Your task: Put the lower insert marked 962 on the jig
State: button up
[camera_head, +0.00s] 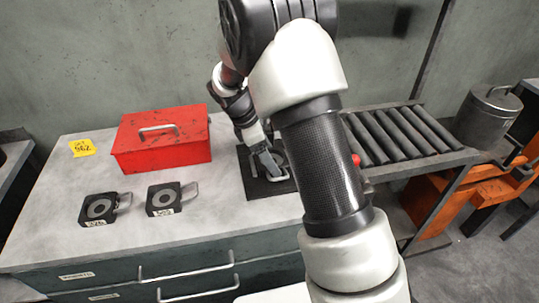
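Two dark square inserts, each with a grey ring and a wire handle, lie on the grey bench top: a left one (98,208) and a right one (164,198). Each has a small pale label on its front, too small to read surely. A dark flat plate (258,188), perhaps the jig, lies on the bench right of the red box. My gripper (264,165) is low over this plate, at a pale handle (280,176) of what looks like another insert there. My arm hides part of the plate and insert. I cannot tell whether the fingers are closed on the handle.
A red lidded box (162,145) stands behind the inserts. A yellow note (82,148), apparently reading "Set 962", lies left of it. A roller rack (405,135) and a metal pot (487,115) are at right. Bare bench lies around the two inserts.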

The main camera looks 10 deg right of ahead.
jog(key=shift+w+r, duration=0.15)
jog(key=shift+w, duration=0.1)
jog(key=shift+w+r, duration=0.1)
jog(key=shift+r, duration=0.1)
jog(key=p+v, duration=0.2)
jog(key=v, duration=0.9)
jog(key=s+d+r+m+t+y, duration=0.1)
jog(key=s+d+r+m+y, duration=0.1)
jog(key=s+r+m, duration=0.35)
jog(key=s+d+r+m+t+y, duration=0.1)
jog(key=s+r+m+t, duration=0.1)
jog(key=s+m, duration=0.4)
jog(key=s+d+r+m+t+y, duration=0.1)
jog(key=s+r+m, duration=0.4)
jog(key=s, duration=1)
jog(key=shift+m+t+y, duration=0.3)
jog(key=shift+m+t, duration=0.45)
jog(key=shift+t, duration=0.05)
jog(key=shift+d+r, duration=0.1)
